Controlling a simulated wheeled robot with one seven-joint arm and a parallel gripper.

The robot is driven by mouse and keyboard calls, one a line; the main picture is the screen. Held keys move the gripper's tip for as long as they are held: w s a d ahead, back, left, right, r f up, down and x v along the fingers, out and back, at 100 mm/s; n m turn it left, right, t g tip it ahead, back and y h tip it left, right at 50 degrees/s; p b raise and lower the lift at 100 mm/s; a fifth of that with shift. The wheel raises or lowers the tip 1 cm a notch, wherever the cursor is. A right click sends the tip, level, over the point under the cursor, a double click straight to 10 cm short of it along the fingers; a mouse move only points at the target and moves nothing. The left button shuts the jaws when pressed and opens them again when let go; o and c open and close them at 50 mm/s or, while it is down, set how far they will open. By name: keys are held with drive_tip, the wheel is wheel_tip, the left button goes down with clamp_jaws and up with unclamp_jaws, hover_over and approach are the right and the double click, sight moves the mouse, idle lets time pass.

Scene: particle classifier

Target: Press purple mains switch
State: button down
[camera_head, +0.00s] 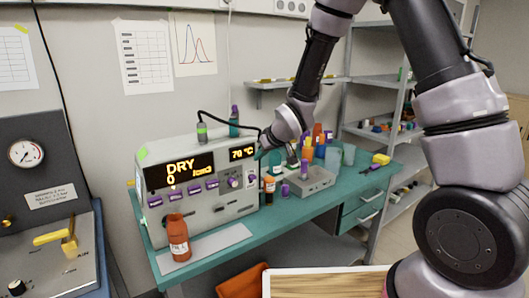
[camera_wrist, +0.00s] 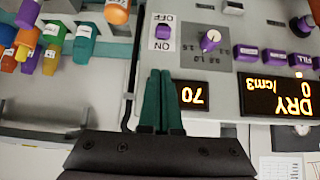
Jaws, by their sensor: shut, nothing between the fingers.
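The particle classifier (camera_head: 210,207) is a grey box on the teal bench, with lit displays reading DRY 0 /cm3 and 70 °C. Its purple mains switch (camera_wrist: 163,31) sits on a white plate marked OFF and ON in the wrist view. In the head view the switch plate (camera_head: 251,181) is small at the front panel's right end. My gripper (camera_wrist: 159,72) is shut and empty, its green fingertips together. In the wrist view the tips appear just below the ON label, apart from the switch in the picture; the depth gap is unclear.
A purple knob (camera_wrist: 210,40) and a row of purple buttons (camera_head: 195,190) lie beside the switch.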

sight(254, 179)
drive_tip(key=x, duration=0.4)
wheel_tip(254, 179, down, 2)
drive_tip(key=shift+f, duration=0.95)
drive_tip(key=shift+s+d+f, duration=0.1)
drive_tip(key=shift+f, duration=1.3)
wheel_tip(254, 179, up, 5)
drive_tip(key=shift+f, duration=0.1)
drive_tip(key=v, duration=0.9)
drive_tip(key=shift+s, duration=0.3)
